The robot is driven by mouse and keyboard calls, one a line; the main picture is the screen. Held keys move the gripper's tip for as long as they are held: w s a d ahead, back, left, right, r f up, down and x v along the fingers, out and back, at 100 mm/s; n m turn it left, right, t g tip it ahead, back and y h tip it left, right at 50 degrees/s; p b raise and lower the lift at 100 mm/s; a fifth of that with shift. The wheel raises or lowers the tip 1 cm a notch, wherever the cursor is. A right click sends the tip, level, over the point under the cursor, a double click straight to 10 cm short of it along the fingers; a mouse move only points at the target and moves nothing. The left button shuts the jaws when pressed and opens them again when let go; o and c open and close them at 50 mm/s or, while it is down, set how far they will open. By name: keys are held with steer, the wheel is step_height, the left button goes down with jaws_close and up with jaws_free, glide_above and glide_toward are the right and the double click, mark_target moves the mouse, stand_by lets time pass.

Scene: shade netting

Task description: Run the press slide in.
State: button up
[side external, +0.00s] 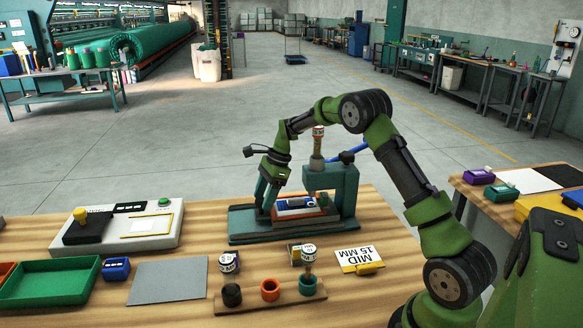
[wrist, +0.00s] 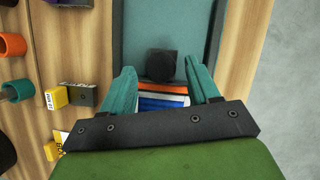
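The teal press (side external: 346,190) stands on its base plate (side external: 245,225) on the wooden table. Its slide (side external: 300,213), orange with a white and blue piece on top, sits low at the press front. The slide's orange edge (wrist: 165,88) also shows in the wrist view. A black knob (wrist: 161,65) stands in front of that edge, over the teal base plate. My gripper (side external: 265,206) is at the left end of the slide, fingers pointing down. In the wrist view my gripper (wrist: 160,75) is open, its teal fingers on either side of the knob with gaps. The side view hides the knob.
A control box (side external: 125,228), grey mat (side external: 169,281) and green tray (side external: 50,283) lie left. Bare table lies between the control box and press.

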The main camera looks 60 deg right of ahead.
steer(key=v, duration=1.6)
steer(key=shift+d+r, duration=0.15)
steer(key=shift+r, duration=0.25)
steer(key=shift+s+r, duration=0.1)
